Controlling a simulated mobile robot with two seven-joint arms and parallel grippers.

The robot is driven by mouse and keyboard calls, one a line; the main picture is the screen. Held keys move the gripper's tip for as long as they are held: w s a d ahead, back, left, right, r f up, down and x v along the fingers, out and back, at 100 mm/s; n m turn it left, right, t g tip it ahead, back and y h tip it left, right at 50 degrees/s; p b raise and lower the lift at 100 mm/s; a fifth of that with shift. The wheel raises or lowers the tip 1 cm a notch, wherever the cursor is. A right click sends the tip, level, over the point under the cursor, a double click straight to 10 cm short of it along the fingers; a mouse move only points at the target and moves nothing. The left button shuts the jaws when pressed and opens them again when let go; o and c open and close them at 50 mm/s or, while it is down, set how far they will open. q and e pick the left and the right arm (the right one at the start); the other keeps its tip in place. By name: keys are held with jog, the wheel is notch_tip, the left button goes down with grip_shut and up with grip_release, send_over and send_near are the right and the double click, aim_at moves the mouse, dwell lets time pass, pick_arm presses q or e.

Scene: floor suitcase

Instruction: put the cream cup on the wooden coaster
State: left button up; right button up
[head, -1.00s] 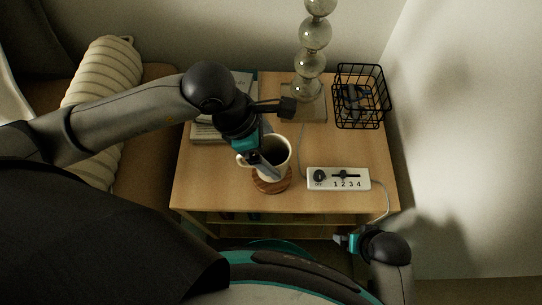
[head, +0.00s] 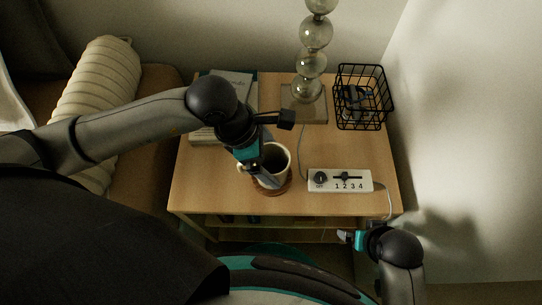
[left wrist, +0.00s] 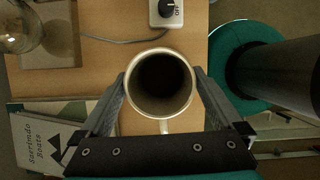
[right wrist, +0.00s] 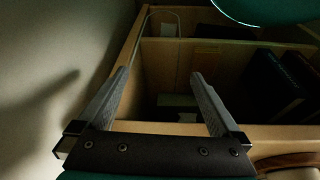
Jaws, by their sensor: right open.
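The cream cup (head: 286,163) stands upright over the wooden coaster (head: 286,189) near the front of the table and seems to rest on it. The coaster's front edge shows below the cup. In the left wrist view the cup's round rim (left wrist: 160,113) and dark inside show from above, with its handle toward my wrist. My left gripper (left wrist: 161,77) is open with a finger on either side of the cup. In the head view this gripper (head: 264,175) hides the cup's left side. My right gripper (right wrist: 158,73) is open and empty, low in front of the table (head: 215,190).
A white power strip (head: 340,181) lies right of the cup, with a cord. A lamp of glass balls (head: 312,65) and a black wire basket (head: 362,97) stand at the back. Books (head: 208,136) lie at the left. Bare tabletop remains between cup and books.

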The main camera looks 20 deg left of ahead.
pick_arm(q)
jog(key=shift+r, duration=0.1)
jog(key=p+v, duration=0.4)
jog(key=v, duration=0.8)
pick_arm(e)
jog(key=s+d+f+g, duration=0.1)
jog(key=s+f, duration=0.3)
jog(key=f, duration=0.4)
jog(key=shift+s+d+f, duration=0.15)
jog(key=shift+d+f, duration=0.05)
jog(key=shift+d, duration=0.2)
